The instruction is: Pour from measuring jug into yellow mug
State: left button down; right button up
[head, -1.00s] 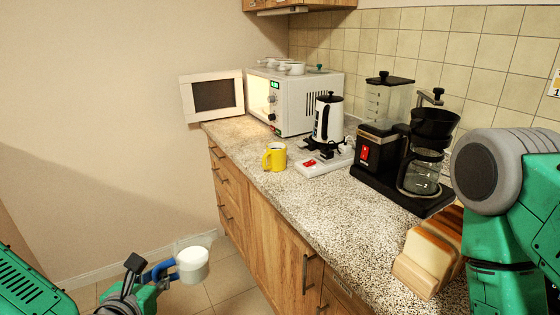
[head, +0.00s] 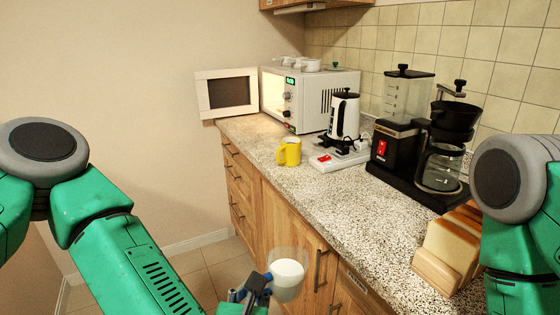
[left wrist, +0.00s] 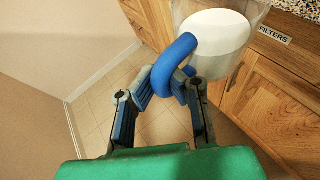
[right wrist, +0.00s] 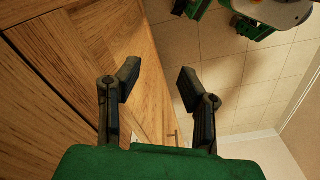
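The yellow mug (head: 290,152) stands upright near the front edge of the counter in the head view. The measuring jug (head: 287,275) is clear with white contents and hangs in front of the cabinets, below counter height. In the left wrist view the jug (left wrist: 216,38) shows its blue handle between my left gripper's fingers (left wrist: 172,80), which are closed around it. The left gripper (head: 250,292) is partly cut off at the bottom of the head view. My right gripper (right wrist: 158,85) is open and empty beside the wooden cabinet fronts.
The counter (head: 310,188) holds an open microwave (head: 312,98), a kettle (head: 344,118), a white power strip (head: 338,160) with a red switch, a coffee maker (head: 440,165) and a bread holder (head: 450,250). Drawers labelled "FILTERS" (left wrist: 273,35) lie below. The counter around the mug's front is clear.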

aim_at(289, 149)
jog(key=i+j, duration=0.35)
jog(key=j, duration=0.15)
jog(key=i+j, duration=0.35)
jog(key=j, duration=0.2)
jog(key=i+j, duration=0.35)
jog(key=j, duration=0.15)
jog(key=i+j, duration=0.4)
jog(key=j, duration=0.15)
jog(key=i+j, duration=0.35)
jog(key=j, duration=0.15)
jog(key=i+j, duration=0.35)
jog(key=j, duration=0.2)
jog(key=i+j+z, duration=0.1)
jog(key=z, duration=0.35)
jog(key=j+z, duration=0.15)
jog(key=z, duration=1.95)
jog(key=j, duration=0.1)
